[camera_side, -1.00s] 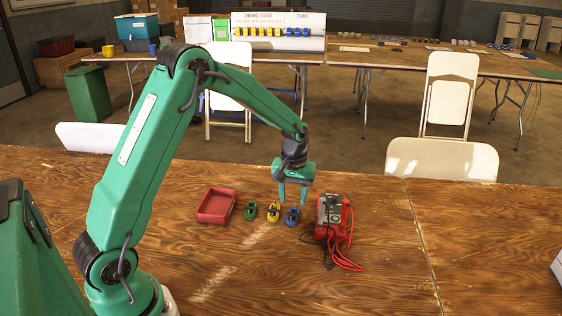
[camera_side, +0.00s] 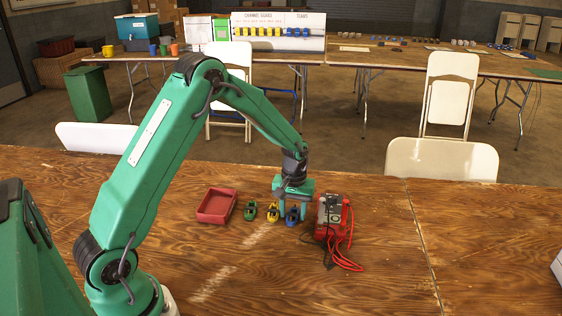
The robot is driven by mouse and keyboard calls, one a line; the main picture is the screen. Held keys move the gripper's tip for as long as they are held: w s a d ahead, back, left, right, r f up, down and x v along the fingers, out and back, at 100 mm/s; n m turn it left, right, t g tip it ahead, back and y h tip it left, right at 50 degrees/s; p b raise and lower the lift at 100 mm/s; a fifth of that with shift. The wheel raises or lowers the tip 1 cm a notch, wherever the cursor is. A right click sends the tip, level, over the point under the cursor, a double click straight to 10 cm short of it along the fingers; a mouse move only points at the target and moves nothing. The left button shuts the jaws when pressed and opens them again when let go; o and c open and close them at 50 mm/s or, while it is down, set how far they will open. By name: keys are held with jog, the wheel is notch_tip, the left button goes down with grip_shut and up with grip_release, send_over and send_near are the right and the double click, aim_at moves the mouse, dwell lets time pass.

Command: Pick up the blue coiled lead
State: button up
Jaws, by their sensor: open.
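The blue coiled lead (camera_side: 292,214) lies on the wooden table, at the right end of a short row of coiled leads. The yellow lead (camera_side: 273,212) and the green lead (camera_side: 250,211) lie to its left. My gripper (camera_side: 294,215) points straight down over the blue lead, low near the table. Its fingers are open, one on each side of the blue lead as seen here. The fingers and palm cover part of the blue lead. I cannot tell whether a finger touches it.
A red tray (camera_side: 216,206) sits left of the leads. A red charger (camera_side: 334,214) with red and black cables stands close to the right of my gripper. White chairs (camera_side: 442,158) stand behind.

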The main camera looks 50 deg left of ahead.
aim_at(293, 214)
jog(key=c, duration=0.8)
jog(key=shift+r, duration=5.05)
